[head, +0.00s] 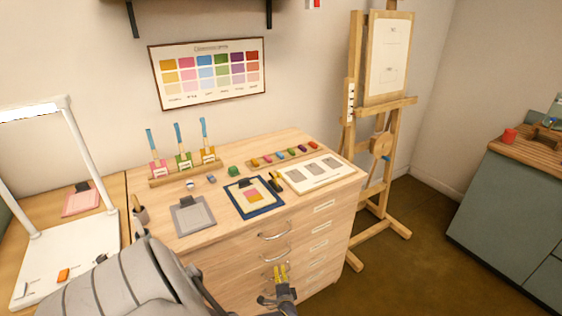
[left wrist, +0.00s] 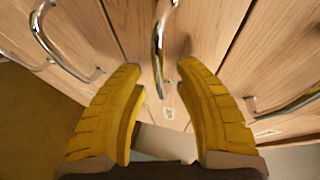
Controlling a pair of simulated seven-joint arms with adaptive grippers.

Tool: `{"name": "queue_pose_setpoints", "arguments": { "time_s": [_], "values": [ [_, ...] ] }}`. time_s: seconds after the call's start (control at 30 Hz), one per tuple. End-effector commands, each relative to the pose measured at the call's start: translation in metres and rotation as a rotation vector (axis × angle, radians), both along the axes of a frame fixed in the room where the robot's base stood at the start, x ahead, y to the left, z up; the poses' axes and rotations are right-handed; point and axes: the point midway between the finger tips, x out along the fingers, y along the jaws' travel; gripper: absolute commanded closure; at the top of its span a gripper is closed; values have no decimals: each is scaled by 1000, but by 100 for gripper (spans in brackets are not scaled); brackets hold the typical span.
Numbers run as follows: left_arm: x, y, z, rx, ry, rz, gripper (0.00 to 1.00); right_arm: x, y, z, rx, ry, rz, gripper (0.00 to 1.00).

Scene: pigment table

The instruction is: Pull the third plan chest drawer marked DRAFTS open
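The wooden plan chest (head: 225,248) stands below the wall chart, with stacked drawers and white labels too small to read. Two metal handles show in the head view: the top one (head: 274,236) and the second (head: 276,257). My left gripper (head: 281,270) is just below the second handle, at the drawer fronts, and hides the handle there. In the left wrist view, its yellow fingers (left wrist: 158,68) are apart, with a metal handle (left wrist: 158,50) between them in the picture. I see no finger touching it. The drawers look closed. My right gripper is out of view.
On the chest top lie a grey clipboard (head: 194,216), a blue-edged board (head: 253,198), a white card (head: 314,173) and brush jars. An easel (head: 385,120) stands right of the chest. Neighbouring handles (left wrist: 50,45) (left wrist: 290,104) flank the fingers. Floor between easel and cabinet is clear.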

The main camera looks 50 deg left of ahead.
Motion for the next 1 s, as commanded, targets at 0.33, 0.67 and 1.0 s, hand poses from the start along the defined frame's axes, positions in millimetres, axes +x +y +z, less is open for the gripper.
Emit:
{"name": "queue_pose_setpoints", "arguments": {
  "time_s": [0.33,0.67,1.0],
  "values": [
    [0,0,0,0,0,0,100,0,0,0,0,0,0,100],
    [0,0,0,1,-1,0,100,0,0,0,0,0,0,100],
    [-4,-25,-1,-5,-3,0,100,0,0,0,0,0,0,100]
  ]
}}
